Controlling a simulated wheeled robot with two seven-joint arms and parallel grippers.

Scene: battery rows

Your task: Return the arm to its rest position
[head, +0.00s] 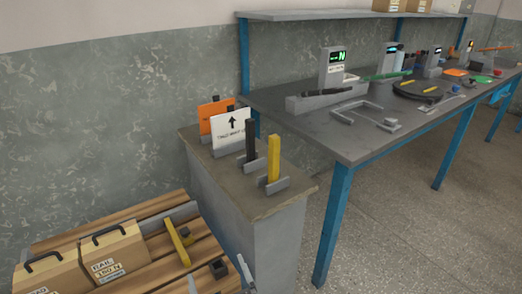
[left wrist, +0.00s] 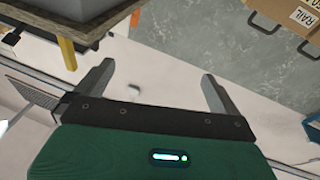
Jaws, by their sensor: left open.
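My left gripper (head: 215,267) shows at the bottom edge of the head view, only its fingertips in frame, in front of the pallet and beside the grey cabinet. In the left wrist view my left gripper (left wrist: 158,70) has its two grey fingers spread wide apart, with nothing between them. The gripper's green body fills the bottom of that view. My right gripper is in neither view.
A grey cabinet (head: 255,203) carries an orange card (head: 211,113), a white arrow card (head: 233,130), a black bar (head: 250,140) and a yellow bar (head: 273,158). Cardboard boxes (head: 115,250) stand on a wooden pallet (head: 150,213). A workbench (head: 375,142) with devices stands right.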

